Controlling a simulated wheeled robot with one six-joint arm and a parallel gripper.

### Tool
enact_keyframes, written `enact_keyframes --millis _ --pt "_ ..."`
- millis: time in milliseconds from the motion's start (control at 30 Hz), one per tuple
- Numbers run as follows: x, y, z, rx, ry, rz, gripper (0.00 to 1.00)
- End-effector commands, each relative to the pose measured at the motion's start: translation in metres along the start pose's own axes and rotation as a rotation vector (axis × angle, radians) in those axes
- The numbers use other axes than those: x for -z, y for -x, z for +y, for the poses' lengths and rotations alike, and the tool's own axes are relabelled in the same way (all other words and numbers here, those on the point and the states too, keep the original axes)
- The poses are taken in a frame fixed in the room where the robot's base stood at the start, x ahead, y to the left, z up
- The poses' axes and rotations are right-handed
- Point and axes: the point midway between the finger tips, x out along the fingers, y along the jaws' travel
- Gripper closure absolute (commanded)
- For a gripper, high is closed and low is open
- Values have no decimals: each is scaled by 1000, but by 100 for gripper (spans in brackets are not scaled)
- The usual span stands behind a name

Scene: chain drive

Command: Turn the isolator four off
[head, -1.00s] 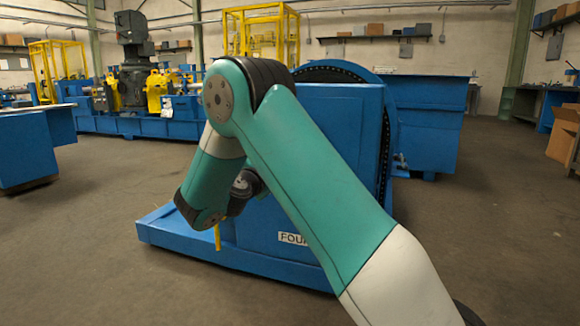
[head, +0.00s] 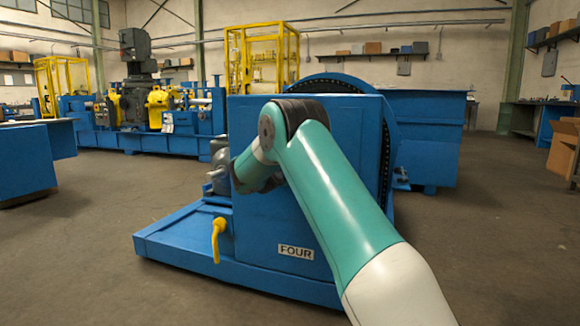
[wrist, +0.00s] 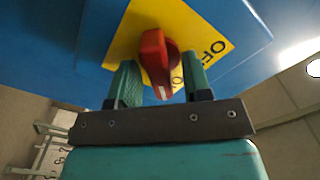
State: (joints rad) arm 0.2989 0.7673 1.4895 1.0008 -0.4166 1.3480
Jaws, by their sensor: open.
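In the wrist view a red rotary handle (wrist: 153,55) stands on a yellow plate (wrist: 215,30) on a blue face. "OFF" is printed at the plate's right. The handle's white-marked end points down in the picture, beside partly hidden lettering. My gripper (wrist: 158,66) is open, with one green finger on each side of the handle; I cannot tell whether either touches it. In the head view the blue machine housing (head: 330,200) carries a "FOUR" label (head: 296,252). The handle and my gripper are hidden there behind my arm.
A yellow lever (head: 217,238) sticks up from the blue base (head: 190,262) left of the housing. A grey motor-like part (head: 219,165) sits beside the housing. A toothed blue wheel (head: 388,150) is at the right. Open floor lies in front and to the right.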

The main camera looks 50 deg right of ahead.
Motion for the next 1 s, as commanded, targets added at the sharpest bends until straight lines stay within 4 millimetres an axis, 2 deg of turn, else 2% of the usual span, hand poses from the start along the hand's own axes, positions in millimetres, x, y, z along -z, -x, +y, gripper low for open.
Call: enact_keyframes --millis 233,267,400,467,767,1000 --pt "0 -1 0 0 0 0 55" --pt "0 -1 0 0 0 0 58" --pt "0 -1 0 -1 0 0 90" --pt "0 -1 0 -1 0 0 100" --pt "0 0 0 -2 24 0 100" --pt "0 0 -1 -3 141 -1 100"
